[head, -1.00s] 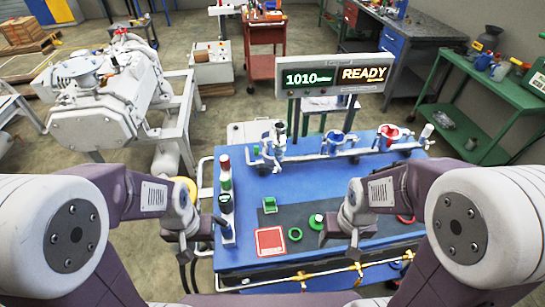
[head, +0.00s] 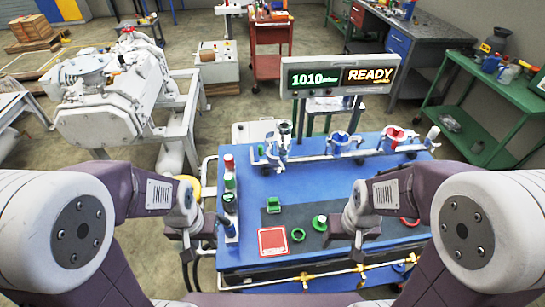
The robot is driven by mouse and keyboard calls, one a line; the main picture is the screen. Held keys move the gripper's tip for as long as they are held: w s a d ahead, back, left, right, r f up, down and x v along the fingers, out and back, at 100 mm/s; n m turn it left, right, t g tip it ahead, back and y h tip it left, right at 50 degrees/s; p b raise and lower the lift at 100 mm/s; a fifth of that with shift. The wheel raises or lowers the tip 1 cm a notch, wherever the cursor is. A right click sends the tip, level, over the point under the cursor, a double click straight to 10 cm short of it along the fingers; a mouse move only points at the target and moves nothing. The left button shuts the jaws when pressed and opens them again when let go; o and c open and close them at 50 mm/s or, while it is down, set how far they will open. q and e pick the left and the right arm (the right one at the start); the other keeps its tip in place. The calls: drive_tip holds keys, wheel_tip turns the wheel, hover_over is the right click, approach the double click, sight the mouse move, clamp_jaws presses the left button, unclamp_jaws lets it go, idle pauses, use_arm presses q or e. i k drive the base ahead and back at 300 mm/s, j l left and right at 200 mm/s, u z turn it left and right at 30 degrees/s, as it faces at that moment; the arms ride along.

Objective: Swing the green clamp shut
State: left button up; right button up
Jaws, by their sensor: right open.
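A small green part (head: 274,204), which looks like the green clamp, sits on the dark mat of the blue table; it is too small to tell how its arms stand. A green ring (head: 297,234) and a green-and-white round part (head: 319,222) lie nearer me on the mat. My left gripper (head: 188,250) hangs at the table's left edge, apart from these parts; its jaws are too unclear to read. My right gripper (head: 334,238) is open, over the mat just right of the round part.
The blue table (head: 252,182) carries a rail of valve stations (head: 345,145) at the back and a red square (head: 272,241) in front. A coloured light column (head: 230,195) stands at its left edge. The blue area behind the mat is clear.

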sight(274, 160)
drive_tip(key=k+j, duration=0.15)
drive_tip(key=j, duration=0.25)
drive_tip(key=k+j, duration=0.15)
drive_tip(key=j, duration=0.2)
drive_tip(key=i+j, duration=0.2)
drive_tip(key=j, duration=0.2)
drive_tip(key=i+j, duration=0.25)
drive_tip(key=j, duration=0.15)
drive_tip(key=i+j+u, duration=0.1)
drive_tip(key=j, duration=0.35)
drive_tip(key=i, duration=0.3)
